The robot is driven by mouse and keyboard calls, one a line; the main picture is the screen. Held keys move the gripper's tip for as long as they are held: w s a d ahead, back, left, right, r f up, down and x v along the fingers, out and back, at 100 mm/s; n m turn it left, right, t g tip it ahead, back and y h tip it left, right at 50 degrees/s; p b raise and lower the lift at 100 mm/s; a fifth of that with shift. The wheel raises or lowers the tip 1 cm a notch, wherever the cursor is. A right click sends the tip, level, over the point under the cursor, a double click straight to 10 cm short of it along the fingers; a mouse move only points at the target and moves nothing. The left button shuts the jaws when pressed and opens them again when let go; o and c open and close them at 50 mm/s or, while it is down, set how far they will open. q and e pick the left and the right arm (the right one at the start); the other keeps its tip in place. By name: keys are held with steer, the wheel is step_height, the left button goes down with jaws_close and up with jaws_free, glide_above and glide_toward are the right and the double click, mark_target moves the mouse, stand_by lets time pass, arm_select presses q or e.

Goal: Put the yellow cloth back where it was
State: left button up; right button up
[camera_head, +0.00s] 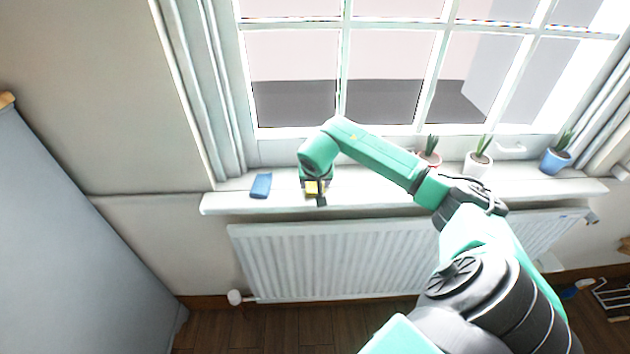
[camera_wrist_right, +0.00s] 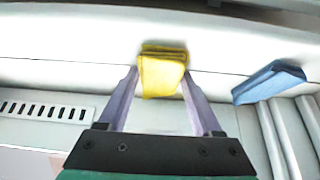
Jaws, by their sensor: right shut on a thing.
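The yellow cloth (camera_wrist_right: 163,72) is a small folded piece held between the two fingers of my right gripper (camera_wrist_right: 160,88) in the right wrist view. In the head view the cloth (camera_head: 312,187) shows as a small yellow patch under my right gripper (camera_head: 316,196), at the windowsill. The gripper is shut on it. I cannot tell whether the cloth touches the sill (camera_head: 350,194). A blue folded cloth (camera_head: 261,186) lies on the sill to the left, apart from the gripper; it also shows in the right wrist view (camera_wrist_right: 270,82). My left gripper is not in view.
Potted plants stand along the sill to the right: a red pot (camera_head: 429,158), a white pot (camera_head: 477,164) and a blue pot (camera_head: 555,161). A white radiator (camera_head: 330,258) is below the sill, and the window is behind it. The sill between the blue cloth and my gripper is clear.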

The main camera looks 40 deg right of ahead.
steer(key=o, duration=1.2)
steer(key=shift+r, duration=0.15)
steer(key=b+v, duration=0.1)
steer(key=v, duration=1.1)
steer(key=shift+b, duration=0.4)
